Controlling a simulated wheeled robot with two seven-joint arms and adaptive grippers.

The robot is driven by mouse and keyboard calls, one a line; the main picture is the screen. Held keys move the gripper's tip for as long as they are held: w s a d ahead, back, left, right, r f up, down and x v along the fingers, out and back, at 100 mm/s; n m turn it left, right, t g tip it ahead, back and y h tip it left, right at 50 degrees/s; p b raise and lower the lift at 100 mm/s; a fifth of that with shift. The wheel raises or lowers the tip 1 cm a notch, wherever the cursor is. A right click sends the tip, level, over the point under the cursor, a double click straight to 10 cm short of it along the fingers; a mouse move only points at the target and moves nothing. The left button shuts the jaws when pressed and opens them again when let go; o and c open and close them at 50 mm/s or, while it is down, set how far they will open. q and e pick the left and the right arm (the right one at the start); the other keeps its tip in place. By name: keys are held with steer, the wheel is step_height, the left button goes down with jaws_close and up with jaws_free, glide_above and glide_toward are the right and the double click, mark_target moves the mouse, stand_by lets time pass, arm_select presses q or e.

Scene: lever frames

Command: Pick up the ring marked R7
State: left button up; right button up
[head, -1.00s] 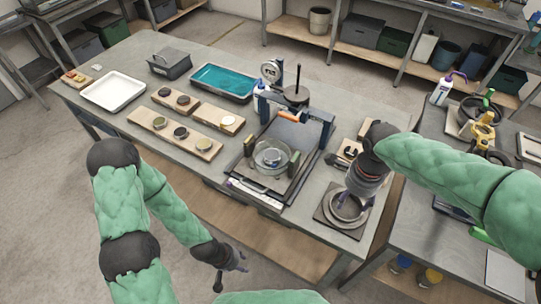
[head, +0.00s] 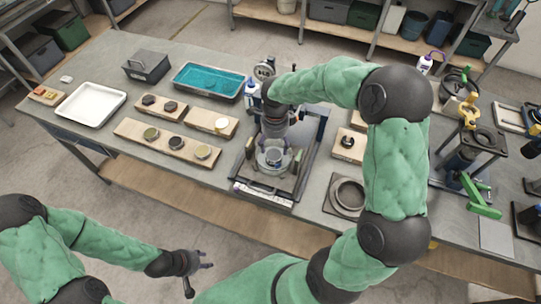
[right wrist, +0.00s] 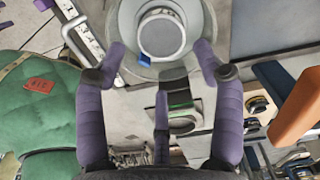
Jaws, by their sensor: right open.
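No R7 mark is legible in either view. A wide grey ring (head: 348,194) lies on a dark square mat at the front right of the table. A smaller grey ring-shaped piece (right wrist: 160,36) sits in a round dish inside the lever frame; in the head view the dish (head: 273,166) is partly hidden. My right gripper (head: 280,148) is open, pointing down just above this dish; its purple fingers (right wrist: 160,78) are spread and hold nothing. My left gripper (head: 203,264) hangs empty in front of the table, its fingers spread.
The lever frame's uprights (head: 322,122) stand close around my right gripper. Wooden boards with small round pieces (head: 168,141) lie left of it. A white tray (head: 91,103) and a teal-filled tray (head: 208,80) stand further back.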

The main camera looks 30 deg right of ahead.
mark_target(273, 155)
steer(key=shift+w+f+b, duration=0.15)
steer(key=shift+f+b, duration=0.1)
steer(key=shift+f, duration=1.25)
steer(key=shift+w+f+b, duration=0.1)
steer(key=shift+f+b, duration=0.15)
steer(key=shift+f, duration=1.25)
steer(key=c, duration=1.1)
